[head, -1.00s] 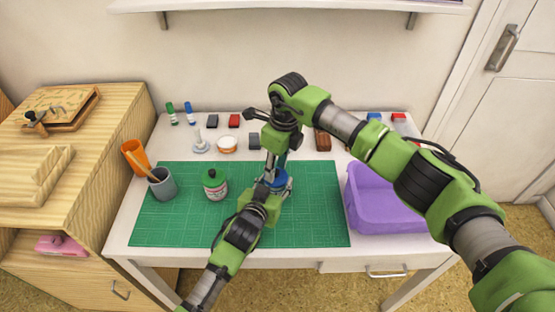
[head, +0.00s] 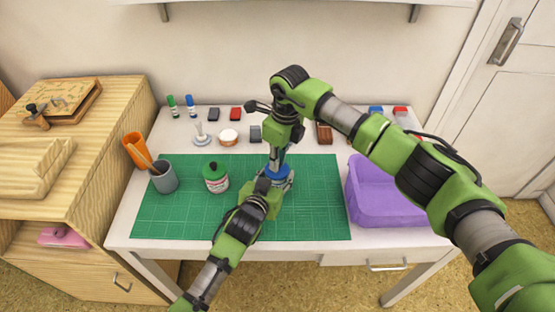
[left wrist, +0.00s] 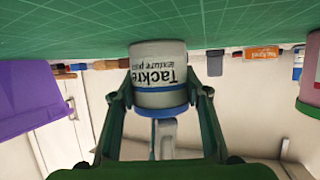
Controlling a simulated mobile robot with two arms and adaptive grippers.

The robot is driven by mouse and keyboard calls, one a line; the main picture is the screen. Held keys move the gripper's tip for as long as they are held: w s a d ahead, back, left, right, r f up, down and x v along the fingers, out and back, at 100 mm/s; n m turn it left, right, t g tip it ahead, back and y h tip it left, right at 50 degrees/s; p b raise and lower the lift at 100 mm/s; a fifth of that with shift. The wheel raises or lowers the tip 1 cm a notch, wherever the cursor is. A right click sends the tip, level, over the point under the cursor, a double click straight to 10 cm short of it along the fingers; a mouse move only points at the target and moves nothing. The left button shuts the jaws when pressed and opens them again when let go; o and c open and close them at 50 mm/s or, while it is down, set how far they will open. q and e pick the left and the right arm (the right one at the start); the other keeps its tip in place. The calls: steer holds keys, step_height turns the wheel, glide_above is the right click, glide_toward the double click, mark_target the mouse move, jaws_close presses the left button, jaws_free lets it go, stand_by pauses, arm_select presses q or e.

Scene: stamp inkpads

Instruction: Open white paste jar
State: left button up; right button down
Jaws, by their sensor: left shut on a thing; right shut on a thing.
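The white paste jar (left wrist: 161,75) has a dark printed label with a blue band and a blue lid (head: 279,173). It stands on the green cutting mat (head: 310,215) and appears inverted in the left wrist view. My left gripper (head: 274,184) is shut around the jar's body from the front, with one finger on each side (left wrist: 160,100). My right gripper (head: 279,160) comes down from above and is shut on the lid. One of its fingers shows against the lid in the left wrist view. I cannot tell whether the lid is loosened.
A green-lidded jar (head: 215,178) stands left of the paste jar, beside a grey cup (head: 163,178) and an orange cup (head: 136,150). A purple bin (head: 385,210) is at the right. Stamp pads and small bottles line the back. The mat's front is clear.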

steer(key=shift+r, duration=0.15)
steer(key=shift+r, duration=0.95)
steer(key=shift+r, duration=2)
arm_select(q)
steer(key=o, duration=1.7)
steer(key=shift+s, duration=0.1)
